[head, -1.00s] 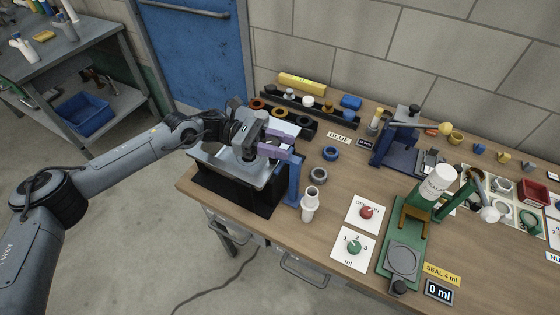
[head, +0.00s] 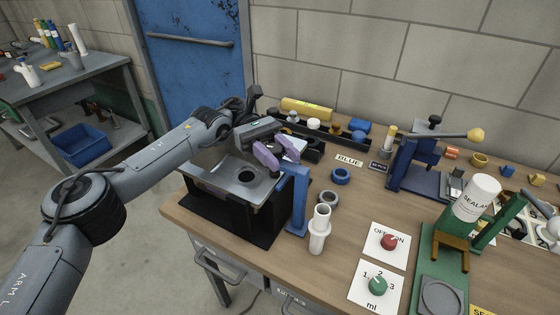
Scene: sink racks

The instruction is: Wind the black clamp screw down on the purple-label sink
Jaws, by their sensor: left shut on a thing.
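The sink is a steel top with a round dark hole (head: 247,176) on a black stand (head: 232,217) at the bench's left end. A blue clamp post (head: 298,200) stands at its right edge. My left gripper (head: 278,152), with purple fingers, is above the sink's back right, by the top of the post. It is shut on what appears to be the black clamp screw, which the fingers almost wholly hide. I cannot make out a purple label or how far down the screw sits. My right gripper is not in view.
A white bottle (head: 320,230) stands close right of the post. Grey (head: 328,198) and blue (head: 341,176) rings lie behind it. Further right are a second blue fixture (head: 415,165) with a yellow-tipped lever and a green sealant stand (head: 440,283). A black rack with several items runs along the back.

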